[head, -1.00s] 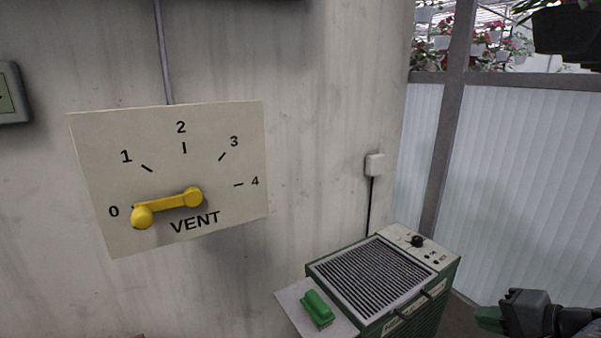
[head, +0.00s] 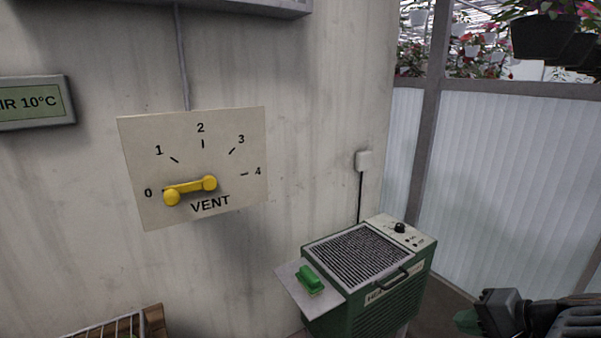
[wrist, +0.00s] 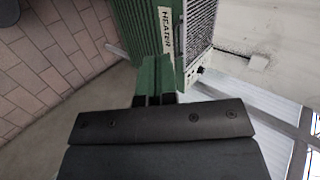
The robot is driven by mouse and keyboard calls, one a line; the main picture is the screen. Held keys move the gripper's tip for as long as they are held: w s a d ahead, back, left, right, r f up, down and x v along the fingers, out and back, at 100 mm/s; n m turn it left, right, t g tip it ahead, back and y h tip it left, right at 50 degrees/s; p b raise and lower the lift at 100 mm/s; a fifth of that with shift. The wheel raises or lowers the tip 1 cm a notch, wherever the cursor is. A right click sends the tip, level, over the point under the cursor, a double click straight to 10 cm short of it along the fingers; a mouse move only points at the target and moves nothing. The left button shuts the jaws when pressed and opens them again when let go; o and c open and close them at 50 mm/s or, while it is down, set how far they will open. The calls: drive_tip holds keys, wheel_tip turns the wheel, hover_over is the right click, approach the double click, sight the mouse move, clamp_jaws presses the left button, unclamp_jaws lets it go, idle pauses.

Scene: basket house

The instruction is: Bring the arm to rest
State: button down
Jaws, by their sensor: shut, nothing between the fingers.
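My gripper (head: 468,321) is at the lower right of the head view, to the right of the green heater and apart from it. In the wrist view its green fingers (wrist: 153,80) are shut together with nothing between them. The yellow vent lever (head: 190,189) on the wall plate (head: 225,135) points left at 0. The heater (head: 385,300) stands below and to the right of the plate; its labelled side also shows in the wrist view (wrist: 148,30).
A green-handled item (head: 311,279) sits on a pale shelf (head: 292,290) at the heater's left. A display (head: 35,102) reads 10°C. A wooden crate (head: 155,322) is at the bottom left. Hanging flower pots (head: 545,35) are at the upper right. Tiled floor (wrist: 45,50) lies beside the heater.

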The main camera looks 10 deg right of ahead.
drive_tip(key=w+a+r+n+g+h+p, duration=0.1)
drive_tip(key=a+r+n+g+h+p, duration=0.4)
drive_tip(key=a+r+n+p, duration=0.7)
drive_tip(key=a+r+p, duration=0.2)
drive_tip(key=a+p, duration=0.4)
drive_tip(key=p, duration=0.3)
drive_tip(key=shift+w+a+r, duration=0.2)
drive_tip(key=shift+w+r, duration=0.05)
drive_tip(key=shift+w, duration=0.05)
drive_tip(key=c, duration=1.9)
unclamp_jaws()
